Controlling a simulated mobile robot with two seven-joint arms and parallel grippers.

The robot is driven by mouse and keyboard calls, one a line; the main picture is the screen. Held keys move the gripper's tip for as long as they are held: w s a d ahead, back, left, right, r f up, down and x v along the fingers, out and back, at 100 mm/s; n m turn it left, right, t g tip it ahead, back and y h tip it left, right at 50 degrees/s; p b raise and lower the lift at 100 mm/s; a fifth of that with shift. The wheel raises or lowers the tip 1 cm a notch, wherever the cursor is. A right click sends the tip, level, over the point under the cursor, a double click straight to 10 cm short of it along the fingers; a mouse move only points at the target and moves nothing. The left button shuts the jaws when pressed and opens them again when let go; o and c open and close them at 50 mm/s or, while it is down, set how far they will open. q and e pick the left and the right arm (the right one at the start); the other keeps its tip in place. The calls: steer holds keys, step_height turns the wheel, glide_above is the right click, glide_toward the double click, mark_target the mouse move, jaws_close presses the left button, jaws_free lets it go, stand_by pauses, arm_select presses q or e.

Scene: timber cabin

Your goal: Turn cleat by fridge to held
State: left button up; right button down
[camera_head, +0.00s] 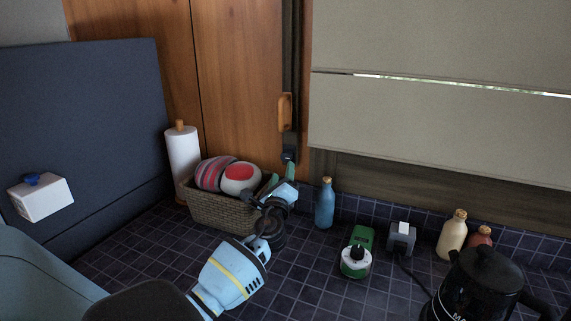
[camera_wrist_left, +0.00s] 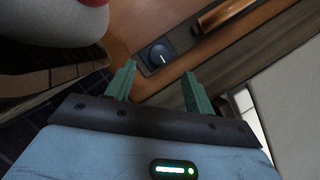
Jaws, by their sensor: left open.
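A dark round knob (camera_wrist_left: 157,56) with a pale line on its face sits on a small plate on the wall strip. In the head view it is a small dark shape (camera_head: 289,153) above the left gripper. A wooden cleat-like piece (camera_head: 286,112) is upright on the strip above it and also shows in the wrist view (camera_wrist_left: 222,14). I cannot tell which one is the cleat. My left gripper (camera_head: 281,177) is open and empty, its green fingertips (camera_wrist_left: 159,71) either side of the knob's line of sight. Contact with the knob cannot be told. My right gripper is out of view.
A wicker basket (camera_head: 222,213) with round striped and red-white things stands left of the gripper, close to it. A paper towel roll (camera_head: 184,155) is behind. A blue bottle (camera_head: 325,204), green device (camera_head: 357,252) and black pot (camera_head: 480,285) stand right on the tiled counter.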

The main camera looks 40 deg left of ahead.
mark_target(286, 159)
arm_select(q)
steer(key=x, duration=0.3)
steer(key=shift+w+a+f+b, duration=0.1)
steer(key=shift+w+a+b, duration=0.15)
steer(key=shift+w+b, duration=0.15)
steer(key=shift+x, duration=1)
steer(key=c, duration=1)
